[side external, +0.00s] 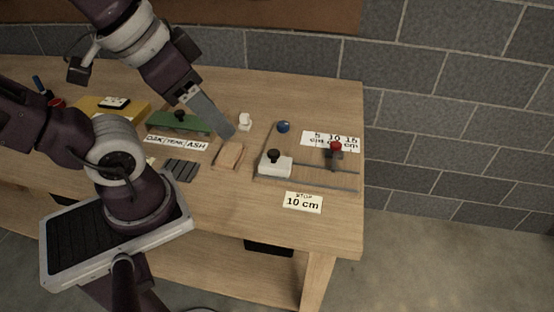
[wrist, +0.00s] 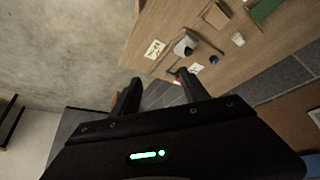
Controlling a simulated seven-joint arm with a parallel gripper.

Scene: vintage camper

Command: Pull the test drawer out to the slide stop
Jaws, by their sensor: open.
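No part is clearly marked as the test drawer. A white block with a black knob (side external: 275,166) sits at the left end of two grey rails on the bench; it also shows in the wrist view (wrist: 182,47). A red-knobbed stop (side external: 335,152) stands on the far rail, to the right of the block.
A blue ball (side external: 283,127), a small white piece (side external: 245,121) and a scale card (side external: 331,141) are behind the rails. A wooden piece (side external: 228,155), a green block with a black knob (side external: 180,121) and dark strips (side external: 181,170) are left. A block wall (side external: 440,100) stands behind the bench.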

